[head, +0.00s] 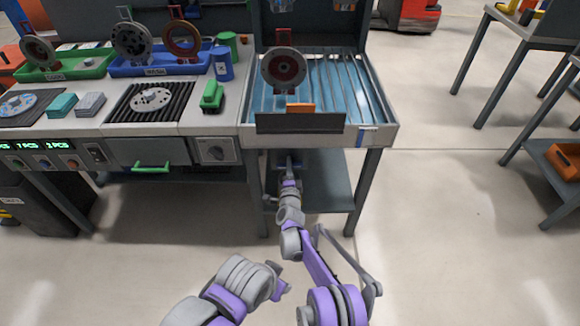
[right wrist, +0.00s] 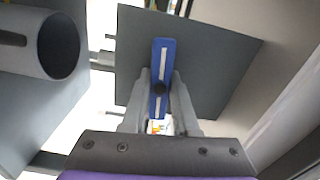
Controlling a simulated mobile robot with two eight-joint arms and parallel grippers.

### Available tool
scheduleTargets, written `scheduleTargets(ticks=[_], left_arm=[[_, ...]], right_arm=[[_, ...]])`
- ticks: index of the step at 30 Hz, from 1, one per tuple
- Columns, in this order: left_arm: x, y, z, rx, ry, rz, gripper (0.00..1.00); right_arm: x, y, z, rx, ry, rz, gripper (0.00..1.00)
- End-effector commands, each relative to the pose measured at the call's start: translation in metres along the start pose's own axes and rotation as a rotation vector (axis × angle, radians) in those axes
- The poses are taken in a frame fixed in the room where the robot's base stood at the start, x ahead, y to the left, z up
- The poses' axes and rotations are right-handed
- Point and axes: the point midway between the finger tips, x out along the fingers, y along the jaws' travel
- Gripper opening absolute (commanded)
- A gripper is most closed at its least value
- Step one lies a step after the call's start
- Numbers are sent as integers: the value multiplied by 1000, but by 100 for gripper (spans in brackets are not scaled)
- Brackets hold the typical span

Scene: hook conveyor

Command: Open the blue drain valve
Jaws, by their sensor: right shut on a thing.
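The blue drain valve shows in the right wrist view as a flat blue lever (right wrist: 162,60) with a white stripe and a dark round pivot. It stands almost upright in that picture. My right gripper (right wrist: 158,98) is shut on its lower part, one finger on each side. In the head view my right arm reaches under the wash basin (head: 381,130), and my right gripper (head: 289,162) is small and partly shaded there. The valve cannot be made out in the head view. Only links of my left arm show at the bottom; its gripper is not in view.
A grey open-ended pipe (right wrist: 58,45) lies left of the lever, with a dark panel (right wrist: 215,60) behind it. The basin's legs (head: 367,190) stand beside my right arm. Open floor lies to the right.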

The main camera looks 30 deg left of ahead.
Motion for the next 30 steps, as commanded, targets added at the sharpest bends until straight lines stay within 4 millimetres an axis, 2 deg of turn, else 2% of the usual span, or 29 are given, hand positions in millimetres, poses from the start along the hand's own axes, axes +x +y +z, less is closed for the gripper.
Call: scheduleTargets(ticks=[12, 30], left_arm=[[13, 0, 3, 0, -4, 0, 50], [14, 0, 4, 0, -4, 0, 50]], right_arm=[[1, 0, 0, -364, 1, -1, 0], [1, -2, 0, -934, 2, -1, 0]])
